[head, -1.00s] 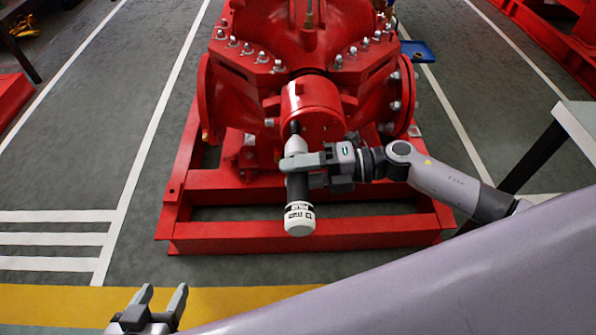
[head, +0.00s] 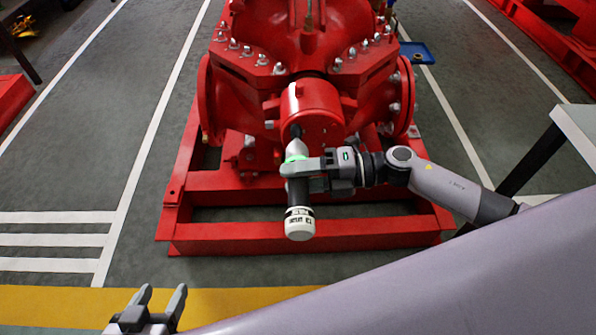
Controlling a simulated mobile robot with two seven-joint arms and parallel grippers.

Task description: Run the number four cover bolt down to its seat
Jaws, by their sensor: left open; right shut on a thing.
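My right gripper (head: 300,166) is shut on a power driver (head: 299,222) with a grey nose, dark handle and white base. A green glow shows around the driver's head. The driver's dark tip (head: 295,131) points at the round front face of the red bearing cover (head: 323,129), near its left side. The driver hides the spot where the tip meets the cover. I cannot make out the number four bolt or how deep it sits. My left gripper (head: 162,296) is open and empty at the bottom left, well away from the pump.
The red pump casing (head: 310,50) with several bolted flanges rises behind the cover. Its red base frame (head: 300,237) lies below the driver. A blue tray (head: 417,51) lies on the floor behind right. A table edge (head: 577,125) stands at the right.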

